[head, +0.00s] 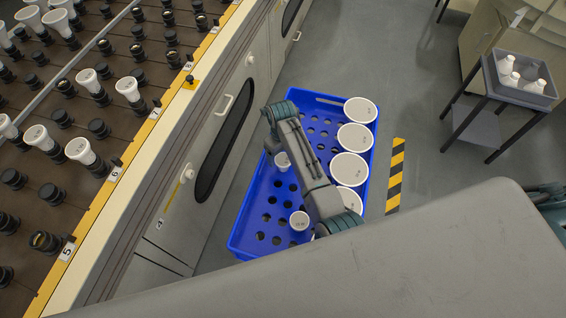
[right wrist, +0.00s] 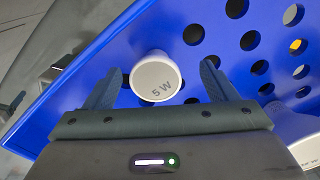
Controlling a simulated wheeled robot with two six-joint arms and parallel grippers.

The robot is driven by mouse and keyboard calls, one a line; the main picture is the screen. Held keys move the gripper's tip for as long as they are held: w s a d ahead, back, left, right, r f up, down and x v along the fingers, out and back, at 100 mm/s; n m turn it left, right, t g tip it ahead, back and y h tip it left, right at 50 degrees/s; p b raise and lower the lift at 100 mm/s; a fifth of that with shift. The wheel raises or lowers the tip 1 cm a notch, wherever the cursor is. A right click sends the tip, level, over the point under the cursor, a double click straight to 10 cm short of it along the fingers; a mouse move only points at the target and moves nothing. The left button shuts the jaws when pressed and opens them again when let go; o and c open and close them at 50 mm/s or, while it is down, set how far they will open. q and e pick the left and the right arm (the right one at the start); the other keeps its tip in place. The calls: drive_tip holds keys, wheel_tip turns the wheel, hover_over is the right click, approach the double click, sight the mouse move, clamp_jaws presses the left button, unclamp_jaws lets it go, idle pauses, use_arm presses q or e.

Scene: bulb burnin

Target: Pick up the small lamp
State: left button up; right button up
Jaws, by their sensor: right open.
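A small white lamp (head: 282,160) with a round face stands in the blue crate (head: 245,222), partly behind my right arm in the head view. The right wrist view shows a small lamp marked 5 W (right wrist: 156,78) between and just beyond the fingertips. My right gripper (right wrist: 156,84) is open, with a gap on both sides of this lamp. In the head view the right gripper (head: 271,143) is low over the crate beside the lamp, mostly hidden by its arm. Another small lamp (head: 299,220) stands nearer the crate's front. My left gripper is not in view.
Several large white lamps (head: 349,168) line the crate's right side. A rack (head: 60,150) with black sockets and several lamps is on the left, above grey cabinets (head: 205,190). A striped floor mark (head: 396,170) and a small cart (head: 500,92) with white bottles are to the right.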

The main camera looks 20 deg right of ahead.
sight(283, 159)
drive_tip(key=shift+s+a+f, duration=0.1)
drive_tip(key=shift+s+f, duration=0.2)
drive_tip(key=shift+f, duration=0.35)
drive_tip(key=shift+s+f, duration=0.3)
drive_tip(key=shift+f, duration=1.4)
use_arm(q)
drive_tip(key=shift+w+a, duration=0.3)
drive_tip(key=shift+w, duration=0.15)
use_arm(e)
drive_tip(key=c, duration=1.1)
drive_tip(key=shift+r, duration=0.1)
